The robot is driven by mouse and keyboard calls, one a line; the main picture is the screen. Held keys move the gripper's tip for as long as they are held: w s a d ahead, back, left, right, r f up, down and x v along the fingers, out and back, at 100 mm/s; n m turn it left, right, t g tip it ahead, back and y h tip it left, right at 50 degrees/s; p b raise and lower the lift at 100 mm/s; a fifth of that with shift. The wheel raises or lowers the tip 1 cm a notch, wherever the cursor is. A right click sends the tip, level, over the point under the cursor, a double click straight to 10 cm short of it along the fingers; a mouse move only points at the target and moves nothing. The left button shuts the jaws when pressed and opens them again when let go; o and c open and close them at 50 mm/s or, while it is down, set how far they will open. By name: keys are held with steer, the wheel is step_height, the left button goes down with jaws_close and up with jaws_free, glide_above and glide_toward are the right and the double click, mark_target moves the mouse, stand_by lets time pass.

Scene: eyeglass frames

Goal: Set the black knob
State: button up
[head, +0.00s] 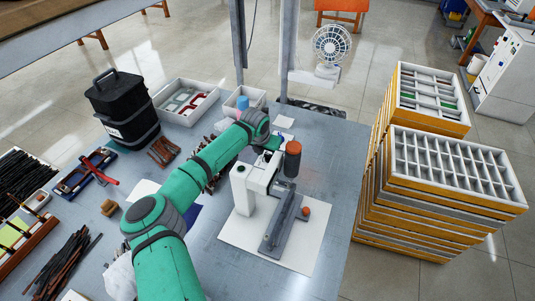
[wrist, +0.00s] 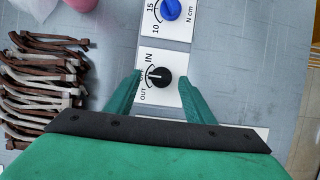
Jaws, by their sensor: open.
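The black knob (wrist: 158,76) is round and sits on a white panel (wrist: 151,58) marked IN, OFF and OUT in the wrist view. Its white pointer line points left, toward the partly covered OFF mark. My gripper (wrist: 160,83) is open, with one green finger on each side of the knob. I see gaps between the fingertips and the knob; their height above the panel is hard to judge. In the head view my gripper (head: 272,144) is over the bench beside a white and grey machine, and I cannot make out the black knob there.
A blue knob (wrist: 170,9) with a N cm scale sits just beyond the black one. Brown eyeglass parts (wrist: 42,85) lie to the left. In the head view, the machine (head: 245,190) with an orange-brown cylinder (head: 292,158) stands close to my gripper. Stacked trays (head: 450,165) stand right.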

steer(key=shift+w+f, duration=0.1)
steer(key=shift+f, duration=0.1)
steer(key=c, duration=1.1)
steer(key=shift+w+m, duration=0.1)
steer(key=shift+m, duration=0.2)
steer(key=m, duration=0.2)
steer(key=m+g+h, duration=0.1)
steer(key=m, duration=0.1)
steer(key=shift+w+a, duration=0.2)
steer(key=shift+w+m+g+h, duration=0.15)
steer(key=shift+m+g+h, duration=0.25)
steer(key=shift+m, duration=0.95)
steer(key=shift+w+m+g+h, duration=0.1)
steer(key=shift+m+g+h, duration=0.3)
steer(key=shift+m, duration=0.95)
